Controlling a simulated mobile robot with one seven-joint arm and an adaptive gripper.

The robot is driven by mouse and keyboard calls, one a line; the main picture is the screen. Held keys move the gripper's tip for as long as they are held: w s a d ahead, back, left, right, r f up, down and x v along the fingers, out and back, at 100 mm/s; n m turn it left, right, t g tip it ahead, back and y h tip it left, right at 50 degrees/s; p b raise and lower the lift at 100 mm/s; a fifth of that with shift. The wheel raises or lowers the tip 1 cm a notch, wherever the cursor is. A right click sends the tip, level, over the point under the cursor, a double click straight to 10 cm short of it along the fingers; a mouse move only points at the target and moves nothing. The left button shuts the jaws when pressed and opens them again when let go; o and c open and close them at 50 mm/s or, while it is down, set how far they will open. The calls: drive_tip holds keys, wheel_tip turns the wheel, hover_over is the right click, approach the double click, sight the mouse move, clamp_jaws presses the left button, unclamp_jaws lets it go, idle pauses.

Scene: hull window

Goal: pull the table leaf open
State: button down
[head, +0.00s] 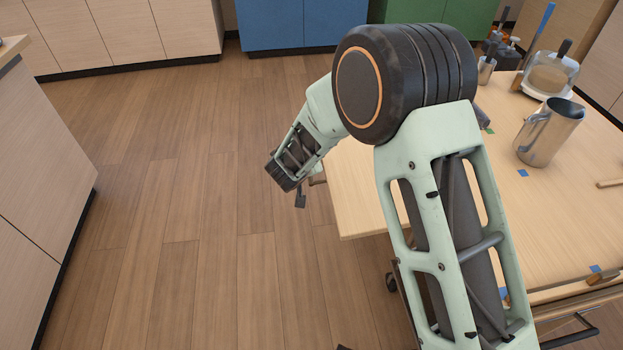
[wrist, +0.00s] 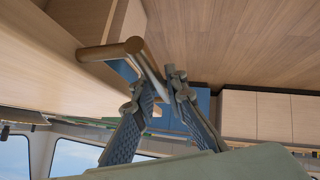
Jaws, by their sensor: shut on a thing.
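The table leaf (head: 357,190) is a pale wooden panel at the left side of the table, partly hidden behind my arm. Its edge and underside (wrist: 40,60) fill the left of the wrist view. A bar handle (wrist: 112,50) sticks out from the leaf, with a brownish post and a thinner grey bar. My gripper (wrist: 157,92) has its two dark ridged fingers on either side of the grey bar and is shut on it. In the head view my gripper (head: 301,194) is beside the leaf's left edge; only a bit of the handle (head: 318,181) shows.
The table top (head: 540,225) carries a metal pitcher (head: 548,130), a glass-domed dish (head: 550,75) and small blue marks. Open wooden floor (head: 180,190) lies left of the leaf. A pale cabinet (head: 40,190) stands at the far left; blue cabinets (head: 300,22) stand behind.

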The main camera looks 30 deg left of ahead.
drive_tip(key=shift+a+r+m+g+y+b, duration=0.1)
drive_tip(key=shift+r+m+g+y+b, duration=0.25)
drive_tip(key=shift+r+b, duration=0.9)
drive_tip(key=c, duration=2.2)
unclamp_jaws()
drive_tip(key=shift+r+p, duration=0.45)
drive_tip(key=shift+p, duration=0.1)
drive_tip(key=v, duration=1.2)
